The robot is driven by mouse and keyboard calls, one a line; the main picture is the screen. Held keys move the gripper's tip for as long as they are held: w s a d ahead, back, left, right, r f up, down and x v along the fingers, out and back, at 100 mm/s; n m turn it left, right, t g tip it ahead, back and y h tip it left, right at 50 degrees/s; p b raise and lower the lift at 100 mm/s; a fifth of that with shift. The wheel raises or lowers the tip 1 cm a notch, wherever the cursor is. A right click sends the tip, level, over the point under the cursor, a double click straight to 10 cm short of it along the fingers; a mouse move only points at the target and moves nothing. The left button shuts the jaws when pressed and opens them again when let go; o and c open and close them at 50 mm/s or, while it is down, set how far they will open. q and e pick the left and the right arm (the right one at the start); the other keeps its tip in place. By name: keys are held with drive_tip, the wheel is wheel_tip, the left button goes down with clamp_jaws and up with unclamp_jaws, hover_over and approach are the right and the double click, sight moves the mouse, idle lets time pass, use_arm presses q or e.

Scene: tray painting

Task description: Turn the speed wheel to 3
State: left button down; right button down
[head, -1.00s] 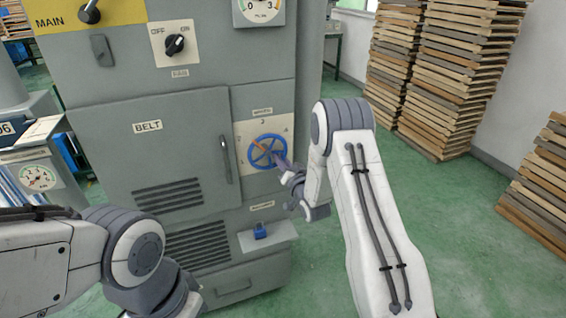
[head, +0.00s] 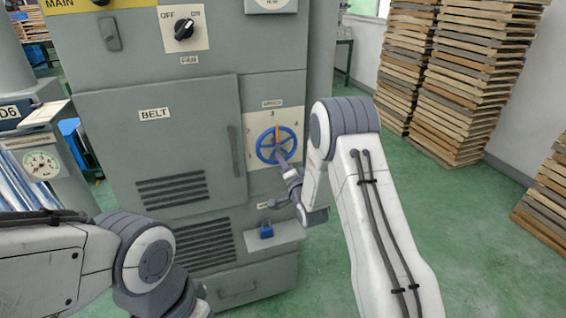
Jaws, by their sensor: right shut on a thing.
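The blue speed wheel (head: 260,152) is on a cream dial plate (head: 253,122) on the front of the grey machine. Its orange pointer (head: 277,132) points almost straight up, at or very near the 3 mark. My right gripper (head: 284,160) is shut on the wheel at its lower right rim. The fingers and that part of the rim are small and partly overlap, so the exact hold is hard to see. My left arm shows at the lower left, but its gripper is out of the picture.
A BELT door (head: 190,125) with a vertical handle is left of the wheel. A small shelf with a blue padlock-like item (head: 266,231) sits below it. The FAN switch (head: 184,29) is above. Stacked wooden boards (head: 460,90) stand at the right; green floor between is clear.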

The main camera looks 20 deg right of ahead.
drive_tip(key=shift+s+a+f, duration=0.15)
drive_tip(key=shift+a+f, duration=0.05)
drive_tip(key=shift+f, duration=0.1)
drive_tip(key=c, duration=0.8)
unclamp_jaws()
drive_tip(key=shift+r, duration=0.15)
drive_tip(key=s+b, duration=0.1)
drive_tip(key=s, duration=0.9)
drive_tip(key=shift+s+d, duration=0.2)
drive_tip(key=shift+d, duration=0.15)
